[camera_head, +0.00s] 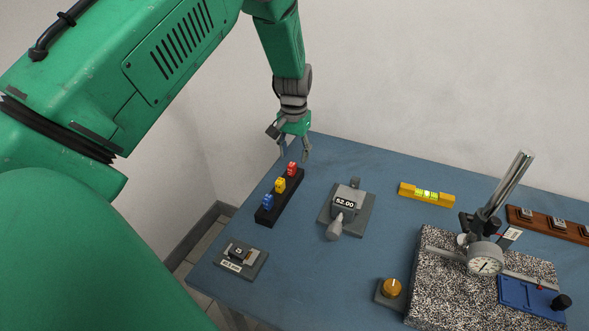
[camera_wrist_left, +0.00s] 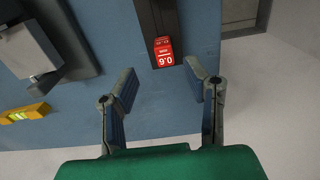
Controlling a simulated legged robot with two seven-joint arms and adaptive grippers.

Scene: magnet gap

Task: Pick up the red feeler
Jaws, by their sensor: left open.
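The red feeler (camera_head: 292,168) stands at the far end of a black holder (camera_head: 268,214), behind a yellow feeler (camera_head: 280,185) and a blue feeler (camera_head: 267,201). In the left wrist view the red feeler (camera_wrist_left: 164,52) shows a white "0.6" label and sits just beyond the fingertips, roughly between their lines. My left gripper (camera_head: 294,152) is open and empty, above the holder's far end; its two spread fingers (camera_wrist_left: 160,85) also show in the left wrist view. The right gripper is not in view.
A yellow level (camera_head: 426,195), a speckled block (camera_head: 440,300) with a dial gauge (camera_head: 485,262), an orange knob (camera_head: 391,287) and a small grey fixture (camera_head: 240,258) occupy the blue table (camera_head: 310,270).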

